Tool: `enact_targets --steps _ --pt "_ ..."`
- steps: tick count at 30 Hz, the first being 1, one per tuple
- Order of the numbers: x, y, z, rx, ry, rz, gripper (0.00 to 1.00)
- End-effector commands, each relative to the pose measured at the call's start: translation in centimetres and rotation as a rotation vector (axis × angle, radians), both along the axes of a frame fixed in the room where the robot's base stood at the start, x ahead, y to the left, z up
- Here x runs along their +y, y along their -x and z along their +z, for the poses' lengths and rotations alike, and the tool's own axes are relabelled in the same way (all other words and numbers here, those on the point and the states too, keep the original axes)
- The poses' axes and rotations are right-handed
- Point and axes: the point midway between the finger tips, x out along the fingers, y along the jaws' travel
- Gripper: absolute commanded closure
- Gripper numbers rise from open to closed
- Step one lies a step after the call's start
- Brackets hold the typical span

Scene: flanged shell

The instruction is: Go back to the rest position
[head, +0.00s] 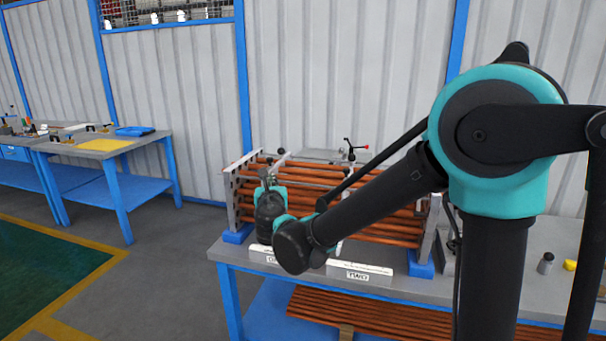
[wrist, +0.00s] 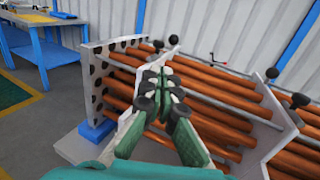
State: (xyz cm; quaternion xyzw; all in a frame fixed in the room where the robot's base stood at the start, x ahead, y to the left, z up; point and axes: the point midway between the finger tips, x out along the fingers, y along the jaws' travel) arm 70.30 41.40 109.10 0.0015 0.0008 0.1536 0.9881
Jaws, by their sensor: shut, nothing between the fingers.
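My gripper (wrist: 164,82) is shut and empty in the wrist view, its two fingers together in front of the copper-coloured tubes (wrist: 225,124). In the head view my gripper (head: 268,180) is at the left part of the tube rack, partly hidden behind my wrist. The rack's perforated end plate (wrist: 98,90) stands to the left of the fingers in the wrist view. I cannot tell whether the fingers touch the tubes. My forearm crosses in front of the rack in the head view and hides part of it.
The rack stands on a grey workbench (head: 460,292) with blue legs. A label block marked TWO (head: 360,272) lies at its front edge. More tubes (head: 375,318) lie on the lower shelf. A second bench (head: 105,146) stands at left. Open floor (head: 165,265) lies between the benches.

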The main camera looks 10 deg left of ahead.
Motion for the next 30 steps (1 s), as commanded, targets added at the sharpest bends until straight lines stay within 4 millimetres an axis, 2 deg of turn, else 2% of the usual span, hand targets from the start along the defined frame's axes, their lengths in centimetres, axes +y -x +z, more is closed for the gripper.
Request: enact_targets --steps 2,5,11,12,14,17,20,21,24,27,30 --pt "-1.0 -0.4 -0.2 0.018 -0.024 -0.018 1.00" --pt "-4.3 -1.5 -0.9 0.080 -0.112 -0.078 1.00" --pt "-16.2 -3.6 -4.4 0.287 -0.473 -0.321 1.00" --pt "-18.5 -3.6 -5.3 0.326 -0.554 -0.375 1.00" --pt "-22.1 -3.4 -6.6 0.376 -0.676 -0.459 1.00" --pt "-27.8 -2.4 -9.0 0.453 -0.898 -0.611 1.00" --pt "-33.7 -0.2 -12.0 0.518 -1.159 -0.791 1.00" --pt "-35.9 1.0 -13.2 0.538 -1.272 -0.868 1.00" --pt "-40.5 4.7 -16.4 0.570 -1.563 -1.068 1.00" --pt "-43.8 8.9 -19.4 0.571 -1.856 -1.268 1.00" --pt "-45.7 13.2 -22.0 0.548 -2.139 -1.462 1.00"
